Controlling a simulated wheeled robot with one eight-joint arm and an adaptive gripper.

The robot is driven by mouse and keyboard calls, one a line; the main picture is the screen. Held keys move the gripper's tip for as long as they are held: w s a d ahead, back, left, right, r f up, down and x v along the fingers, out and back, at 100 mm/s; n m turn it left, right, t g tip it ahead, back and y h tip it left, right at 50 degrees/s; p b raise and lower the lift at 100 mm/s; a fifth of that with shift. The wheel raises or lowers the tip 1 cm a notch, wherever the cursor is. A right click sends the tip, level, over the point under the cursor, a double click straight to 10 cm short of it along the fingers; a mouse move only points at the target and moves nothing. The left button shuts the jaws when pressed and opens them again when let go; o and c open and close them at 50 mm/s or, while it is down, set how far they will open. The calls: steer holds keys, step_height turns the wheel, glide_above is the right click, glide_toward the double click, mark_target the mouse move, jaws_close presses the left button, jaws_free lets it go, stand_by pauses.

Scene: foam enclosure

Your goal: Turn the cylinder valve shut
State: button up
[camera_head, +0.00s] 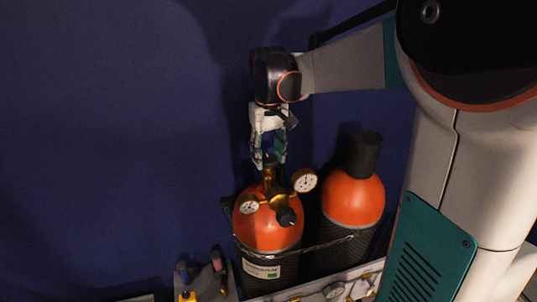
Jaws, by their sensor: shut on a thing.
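The gas cylinder (262,228) has an orange shoulder and a dark body with a white label. A brass regulator with two round gauges, a right gauge (305,180) and a left gauge (249,205), sits at its top. The cylinder valve (269,172) stands upright above the regulator. My gripper (269,160) points straight down from above, its fingers shut on the top of the valve. The fingers hide most of the valve's handle, so its turn position cannot be seen.
A second orange-shouldered cylinder (353,196) with a black cap stands close on the right. A strap (310,246) runs across both cylinders. Small tools (200,279) stand at the lower left. A blue wall (110,140) lies behind, with free room on the left.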

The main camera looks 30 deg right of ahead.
mark_target(268, 158)
steer(key=o, duration=1.1)
steer(key=shift+c, duration=0.2)
steer(key=shift+r, duration=0.1)
step_height(268, 158, up, 12)
